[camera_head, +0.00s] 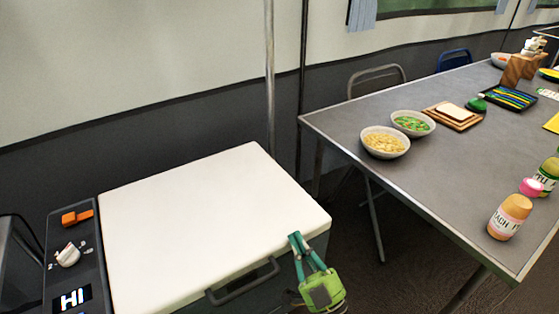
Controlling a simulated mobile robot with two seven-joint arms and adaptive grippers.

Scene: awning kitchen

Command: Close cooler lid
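The cooler's white lid (205,225) fills the lower left of the head view. It lies flat over the cooler body, and I see no clear gap along its front edge. A dark handle (243,283) is on the cooler's front side. My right gripper (295,238), green with teal fingers, is at the lid's front right corner. Its fingertips come together over the lid's edge with nothing between them. I cannot tell whether they touch the lid. My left gripper is not in view.
A control panel (70,255) with a knob and lit display is left of the lid. A metal pole (270,80) rises behind the cooler. To the right, a grey table (340,125) holds bowls, a bread board and bottles. A folding chair (376,78) stands behind it.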

